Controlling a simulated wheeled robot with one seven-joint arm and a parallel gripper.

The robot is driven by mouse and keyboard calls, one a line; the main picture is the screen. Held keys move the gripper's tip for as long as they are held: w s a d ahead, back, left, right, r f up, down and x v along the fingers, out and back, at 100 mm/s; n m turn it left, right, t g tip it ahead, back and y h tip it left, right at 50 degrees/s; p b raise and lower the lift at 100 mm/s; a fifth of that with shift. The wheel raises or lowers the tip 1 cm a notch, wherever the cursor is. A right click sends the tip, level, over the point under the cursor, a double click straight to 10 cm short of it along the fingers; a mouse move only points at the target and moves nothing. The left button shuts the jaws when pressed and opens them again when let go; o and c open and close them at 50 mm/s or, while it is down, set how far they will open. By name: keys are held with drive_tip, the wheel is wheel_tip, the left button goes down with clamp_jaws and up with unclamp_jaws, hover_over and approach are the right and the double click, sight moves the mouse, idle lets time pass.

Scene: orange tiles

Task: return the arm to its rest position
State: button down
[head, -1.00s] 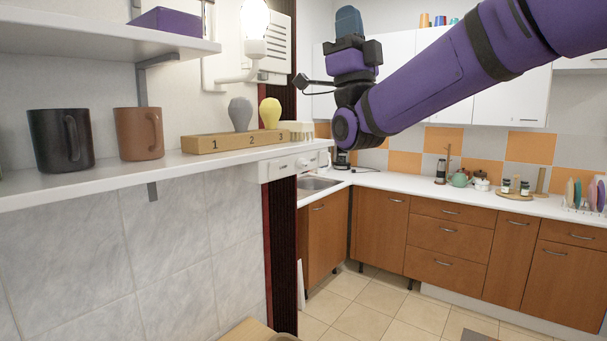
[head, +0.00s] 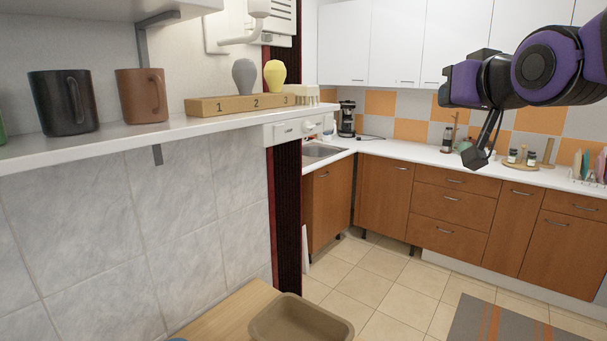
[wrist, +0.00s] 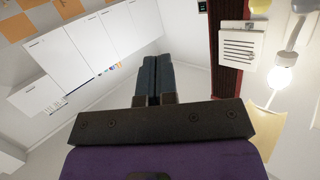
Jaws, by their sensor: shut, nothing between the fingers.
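My gripper (head: 446,88) is at the right of the head view, on my purple and black arm, in the air in front of the far counter and tiles. Its purple hand faces left, and a black part on a thin stalk hangs below it. The fingers are hard to make out there. In the wrist view my gripper (wrist: 151,66) shows its two dark fingers side by side and closed, with nothing between them. It touches nothing that I can see.
On the left, a shelf (head: 215,127) carries a black mug (head: 62,102), a brown mug (head: 141,96) and a numbered wooden block (head: 222,106) with grey and yellow bulb shapes. A tan tub (head: 300,322) is below. The floor (head: 375,275) ahead is clear.

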drive_tip(key=s+d+f+g+h, duration=0.1)
drive_tip(key=s+d+f+g, duration=0.2)
drive_tip(key=s, duration=0.7)
drive_tip(key=s+d+f+g+h, duration=0.1)
drive_tip(key=s+d+f+g, duration=0.3)
drive_tip(key=s+f+g, duration=0.3)
drive_tip(key=s+f, duration=0.3)
drive_tip(key=f, duration=0.2)
drive_tip(key=shift+s+f+m, duration=0.15)
drive_tip(key=shift+f+m, duration=0.1)
drive_tip(key=shift+m, duration=0.05)
drive_tip(key=shift+a, duration=0.1)
